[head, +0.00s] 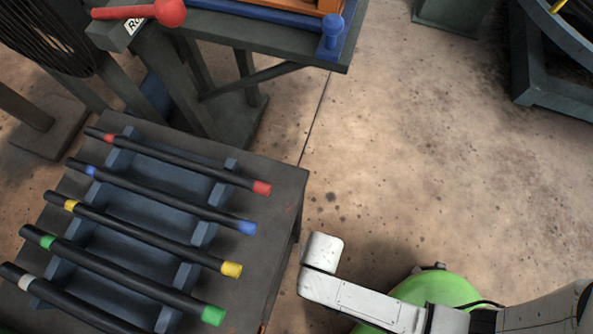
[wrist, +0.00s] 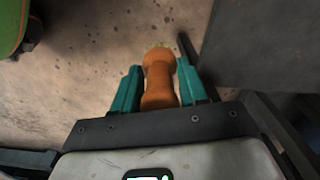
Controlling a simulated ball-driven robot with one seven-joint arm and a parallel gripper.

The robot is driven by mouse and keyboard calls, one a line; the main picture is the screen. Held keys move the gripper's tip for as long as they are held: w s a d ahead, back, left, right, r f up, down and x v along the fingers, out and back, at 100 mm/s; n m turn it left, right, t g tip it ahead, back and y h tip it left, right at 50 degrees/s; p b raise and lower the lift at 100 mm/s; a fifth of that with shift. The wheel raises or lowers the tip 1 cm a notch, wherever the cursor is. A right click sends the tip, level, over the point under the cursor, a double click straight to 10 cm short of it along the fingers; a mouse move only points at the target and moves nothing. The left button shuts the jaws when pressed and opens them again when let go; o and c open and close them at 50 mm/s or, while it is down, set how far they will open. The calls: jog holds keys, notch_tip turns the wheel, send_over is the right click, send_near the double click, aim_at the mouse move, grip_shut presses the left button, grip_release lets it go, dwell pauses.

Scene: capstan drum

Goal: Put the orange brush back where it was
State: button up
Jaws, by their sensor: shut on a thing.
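The orange brush (wrist: 159,79) shows in the wrist view between the two teal fingers of my gripper (wrist: 156,90). My gripper is shut on it. Its far end has a small yellowish tip, and the floor lies beyond it. The brush's near end is hidden behind the gripper body. In the head view neither the brush nor my gripper can be made out; only my white arm shows at the lower right.
A dark table (head: 285,185) at the left carries a rack of several black rods with coloured bands. A bench (head: 335,62) at the top bears a blue tray (head: 262,17) with an orange object (head: 300,5). A red-knobbed lever (head: 170,12) is beside it. The middle floor is clear.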

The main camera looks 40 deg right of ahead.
jog(key=shift+w+a+f+b, duration=0.65)
jog(key=shift+w+a, duration=0.7)
jog(key=shift+w, duration=0.65)
jog(key=shift+w+a+f+b, duration=0.5)
jog(key=shift+w+a+b, duration=0.3)
jog(key=shift+w+a, duration=0.9)
jog(key=shift+w+a+f+b, duration=0.65)
jog(key=shift+w+a, duration=0.4)
jog(key=shift+w, duration=1.25)
jog(key=o, duration=1.1)
jog(key=shift+c, duration=0.2)
notch_tip(320, 180, up, 12)
jog(key=p, duration=0.4)
